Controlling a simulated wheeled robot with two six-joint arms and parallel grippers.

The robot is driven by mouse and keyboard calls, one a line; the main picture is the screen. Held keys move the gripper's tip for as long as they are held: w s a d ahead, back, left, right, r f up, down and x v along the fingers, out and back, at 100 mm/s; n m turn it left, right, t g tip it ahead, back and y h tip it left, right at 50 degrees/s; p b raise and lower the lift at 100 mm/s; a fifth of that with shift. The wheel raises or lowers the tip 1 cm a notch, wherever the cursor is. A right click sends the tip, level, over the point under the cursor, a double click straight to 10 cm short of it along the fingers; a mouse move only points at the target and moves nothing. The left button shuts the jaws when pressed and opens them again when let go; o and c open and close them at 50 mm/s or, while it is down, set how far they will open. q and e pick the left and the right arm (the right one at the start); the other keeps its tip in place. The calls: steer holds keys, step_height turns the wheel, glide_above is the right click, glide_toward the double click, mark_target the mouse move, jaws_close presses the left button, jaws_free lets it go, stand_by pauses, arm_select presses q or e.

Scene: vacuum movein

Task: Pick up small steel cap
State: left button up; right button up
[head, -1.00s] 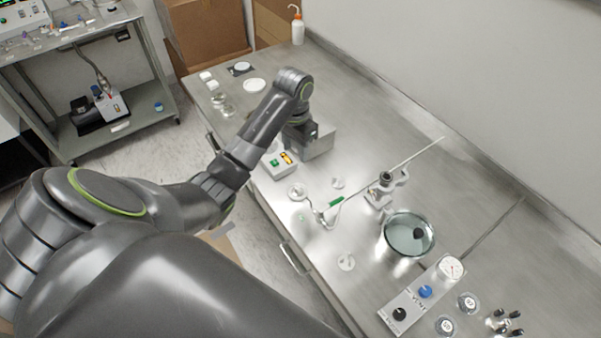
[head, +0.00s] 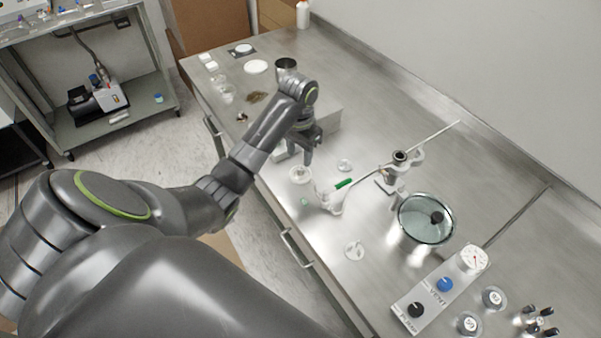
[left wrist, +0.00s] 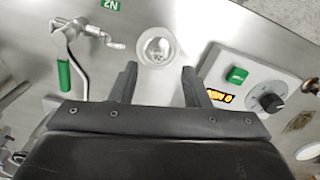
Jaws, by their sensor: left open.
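A small round pale dish (left wrist: 157,47) with a shiny grey piece in its middle lies on the steel bench. The piece looks like the small steel cap, but it is too small to be sure. The dish also shows in the head view (head: 301,174). My left gripper (left wrist: 158,70) is open and empty, with the dish just beyond and between its fingertips in the left wrist view. In the head view my left gripper (head: 308,158) hangs just behind the dish, pointing down. My right gripper is not in view.
A valve with a green handle (left wrist: 64,75) stands left of the dish in the wrist view. A control box with a green switch (left wrist: 237,75) and black knob is close on the right. A glass-lidded vessel (head: 426,220) and knob panel (head: 438,290) stand further right on the bench.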

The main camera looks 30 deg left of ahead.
mark_target(300, 169)
arm_select(q)
steer(key=shift+d+f+b, duration=0.1)
steer(key=shift+f+b, duration=0.55)
steer(key=shift+f, duration=0.65)
steer(key=shift+f+p, duration=0.4)
steer(key=shift+f, duration=1.15)
jaws_close()
